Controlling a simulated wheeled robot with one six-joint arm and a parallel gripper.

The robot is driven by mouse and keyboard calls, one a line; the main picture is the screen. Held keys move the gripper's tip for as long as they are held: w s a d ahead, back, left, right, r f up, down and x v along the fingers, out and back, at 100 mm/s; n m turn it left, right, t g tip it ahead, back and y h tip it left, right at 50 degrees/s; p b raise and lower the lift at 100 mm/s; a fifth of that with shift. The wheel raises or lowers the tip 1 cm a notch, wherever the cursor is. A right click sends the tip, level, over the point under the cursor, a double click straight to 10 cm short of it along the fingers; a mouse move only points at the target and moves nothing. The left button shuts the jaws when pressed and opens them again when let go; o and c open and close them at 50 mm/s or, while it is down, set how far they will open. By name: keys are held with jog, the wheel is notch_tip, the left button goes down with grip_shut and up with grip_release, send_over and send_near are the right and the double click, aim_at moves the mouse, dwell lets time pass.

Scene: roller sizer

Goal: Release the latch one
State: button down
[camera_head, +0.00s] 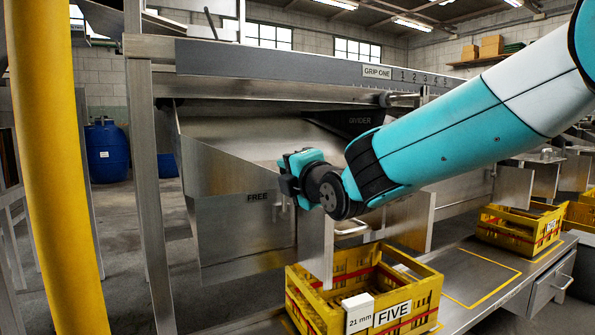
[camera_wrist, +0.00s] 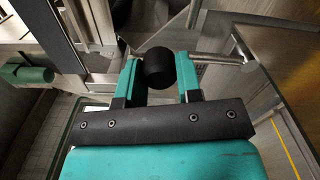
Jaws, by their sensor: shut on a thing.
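My gripper (camera_head: 292,178) is at the steel chute, just right of the FREE label (camera_head: 257,197). In the wrist view, its two teal fingers (camera_wrist: 159,72) are closed around a round black knob (camera_wrist: 159,67), touching it from both sides. The knob appears to be the latch handle. No "latch one" label is readable. The knob is hidden by my gripper in the head view. A metal rod (camera_wrist: 222,60) runs to the right beyond the fingers in the wrist view; whether it joins the knob cannot be told.
A yellow crate (camera_head: 425,297) marked FIVE stands below my gripper. Another yellow crate (camera_head: 525,222) is on the bench at right. A yellow post (camera_head: 55,160) stands at left.

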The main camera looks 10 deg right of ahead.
jog(key=shift+s+a, duration=0.1)
jog(key=shift+a, duration=0.1)
dwell(0.4)
jog(key=c, duration=0.8)
grip_release()
jog(key=shift+p+v, duration=1.35)
jog(key=shift+v, duration=7.35)
